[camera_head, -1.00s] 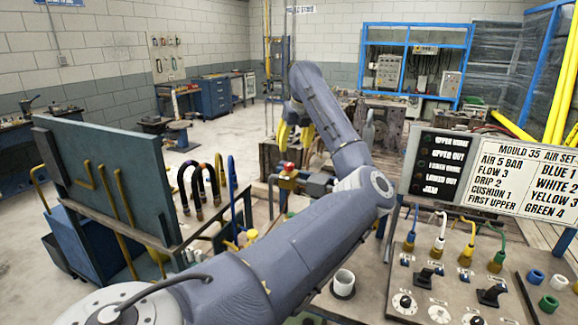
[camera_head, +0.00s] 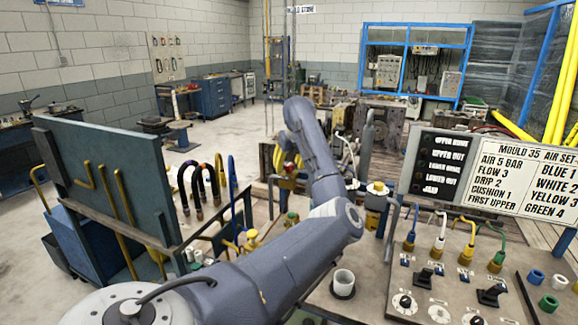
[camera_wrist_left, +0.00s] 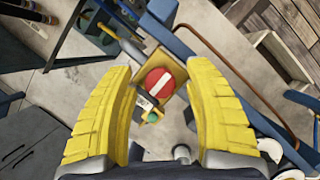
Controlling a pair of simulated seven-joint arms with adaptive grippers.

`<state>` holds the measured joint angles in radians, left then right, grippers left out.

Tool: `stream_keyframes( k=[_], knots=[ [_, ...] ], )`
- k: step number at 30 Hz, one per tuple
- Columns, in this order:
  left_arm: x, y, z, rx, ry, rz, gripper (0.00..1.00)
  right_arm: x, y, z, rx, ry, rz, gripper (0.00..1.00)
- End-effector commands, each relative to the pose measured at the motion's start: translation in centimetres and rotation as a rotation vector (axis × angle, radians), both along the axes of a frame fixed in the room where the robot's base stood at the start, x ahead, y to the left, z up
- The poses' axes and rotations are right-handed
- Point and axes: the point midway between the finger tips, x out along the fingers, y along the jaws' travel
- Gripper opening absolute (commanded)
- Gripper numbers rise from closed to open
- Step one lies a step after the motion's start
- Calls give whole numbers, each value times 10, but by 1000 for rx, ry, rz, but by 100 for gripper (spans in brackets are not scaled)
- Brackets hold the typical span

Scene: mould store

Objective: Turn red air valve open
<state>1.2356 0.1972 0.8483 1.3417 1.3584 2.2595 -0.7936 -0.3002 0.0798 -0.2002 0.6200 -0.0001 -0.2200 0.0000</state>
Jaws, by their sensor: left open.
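The red air valve (camera_wrist_left: 160,82) shows in the left wrist view as a round red knob with a white bar, on a yellow square body. It lies between the two yellow fingers of my left gripper (camera_wrist_left: 160,76), which are wide apart with a gap on each side of it. In the head view, red of the valve (camera_head: 290,168) shows beside my left gripper (camera_head: 279,158), which is partly hidden by my own arm. A small green knob (camera_wrist_left: 153,117) sits just below the valve in the wrist view. My right gripper is not in view.
A control panel (camera_head: 430,300) with knobs, switches and coloured hoses stands at the right, under a sign (camera_head: 520,180). A white cup (camera_head: 343,282) stands near the front. A blue-grey board (camera_head: 105,185) and dark curved hoses (camera_head: 203,183) are at the left.

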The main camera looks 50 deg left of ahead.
Motion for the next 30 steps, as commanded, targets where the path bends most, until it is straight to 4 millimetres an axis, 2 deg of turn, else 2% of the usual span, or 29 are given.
stream_keyframes(
  k=[6,19,30],
  knots=[
    [0,0,0,0,0,0,51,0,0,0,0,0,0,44],
    [0,0,0,0,0,0,1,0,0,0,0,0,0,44],
    [0,0,0,0,0,7,0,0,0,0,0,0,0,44]
  ],
)
